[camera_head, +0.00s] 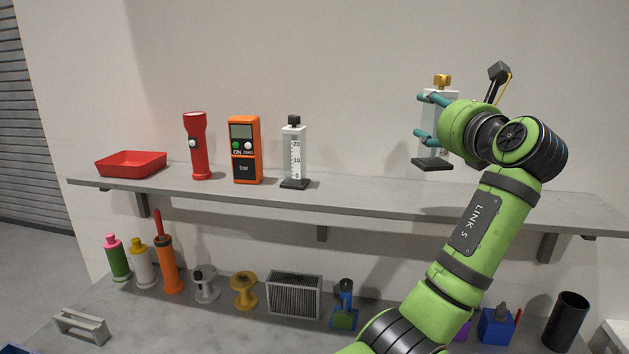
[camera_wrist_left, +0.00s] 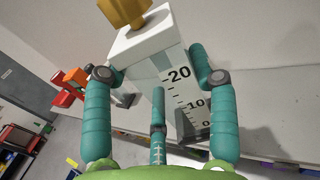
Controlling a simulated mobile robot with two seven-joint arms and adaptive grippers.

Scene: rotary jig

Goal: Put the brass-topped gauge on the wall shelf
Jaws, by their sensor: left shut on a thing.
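The brass-topped gauge has a white head with a brass knob (camera_head: 442,81), a clear scaled body and a dark square base (camera_head: 432,164). My left gripper (camera_head: 428,115) is shut on the gauge and holds it upright, with its base a little above the shelf surface in the picture. In the left wrist view the gauge (camera_wrist_left: 155,48) stands between the teal fingers, its scale facing the camera. The grey wall shelf (camera_head: 370,195) runs along the wall. My arm hides part of the gauge and the shelf's right portion. My right gripper is not in view.
A similar gauge with a black top (camera_head: 294,155), an orange meter (camera_head: 244,150), a red torch (camera_head: 197,146) and a red tray (camera_head: 131,164) stand on the shelf's left half. The shelf between the black-topped gauge and my arm is clear. Several items stand on the bench below.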

